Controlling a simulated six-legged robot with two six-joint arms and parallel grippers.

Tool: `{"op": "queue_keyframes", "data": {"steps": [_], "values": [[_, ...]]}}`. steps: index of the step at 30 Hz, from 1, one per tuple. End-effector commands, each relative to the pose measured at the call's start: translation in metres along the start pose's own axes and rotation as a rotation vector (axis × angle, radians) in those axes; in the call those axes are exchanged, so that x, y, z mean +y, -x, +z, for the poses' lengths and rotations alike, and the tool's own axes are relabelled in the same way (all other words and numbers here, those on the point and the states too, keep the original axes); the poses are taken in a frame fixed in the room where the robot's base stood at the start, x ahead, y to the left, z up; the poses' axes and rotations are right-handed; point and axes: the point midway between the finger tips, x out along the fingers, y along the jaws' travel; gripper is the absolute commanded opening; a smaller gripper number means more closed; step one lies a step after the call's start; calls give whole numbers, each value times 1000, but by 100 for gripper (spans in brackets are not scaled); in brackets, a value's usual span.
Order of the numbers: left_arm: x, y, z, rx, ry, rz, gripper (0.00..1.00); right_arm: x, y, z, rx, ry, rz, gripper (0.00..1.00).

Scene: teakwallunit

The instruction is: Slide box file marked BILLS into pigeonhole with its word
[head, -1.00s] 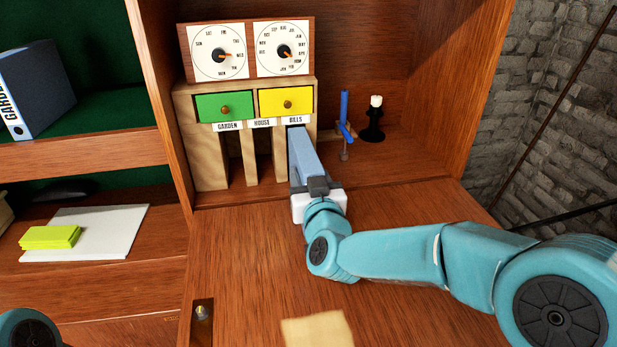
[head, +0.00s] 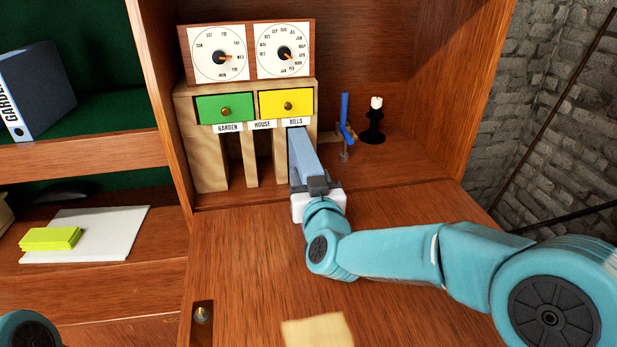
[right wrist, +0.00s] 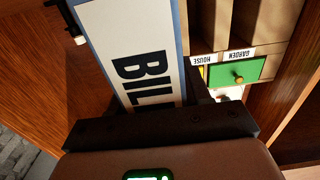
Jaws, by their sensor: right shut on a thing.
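The blue box file (head: 303,152) stands upright, its far end inside the right-hand pigeonhole under the BILLS label (head: 296,121) and its near part sticking out. My right gripper (head: 316,187) is shut on its near end. In the right wrist view the box file (right wrist: 135,50) shows a white spine reading "BIL", the rest of the word hidden by the gripper (right wrist: 160,125). The pigeonhole unit (head: 209,160) has GARDEN (head: 228,127) and HOUSE (head: 262,124) labels over its other openings. Only a bit of my left arm shows at the lower left; its gripper is out of the picture.
A green drawer (head: 225,108) and a yellow drawer (head: 287,103) sit above the openings, with a dial calendar (head: 250,53) on top. A blue upright object (head: 345,118) and a black candlestick (head: 373,127) stand right of the unit. The flap (head: 240,260) is mostly clear.

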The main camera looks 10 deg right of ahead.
Motion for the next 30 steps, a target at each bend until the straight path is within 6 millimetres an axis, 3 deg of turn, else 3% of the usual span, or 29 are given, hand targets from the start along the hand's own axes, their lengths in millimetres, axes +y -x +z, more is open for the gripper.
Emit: {"op": "queue_keyframes", "data": {"steps": [30], "values": [[0,0,0,0,0,0,100,0,-7,-1,3,0,1,6]]}}
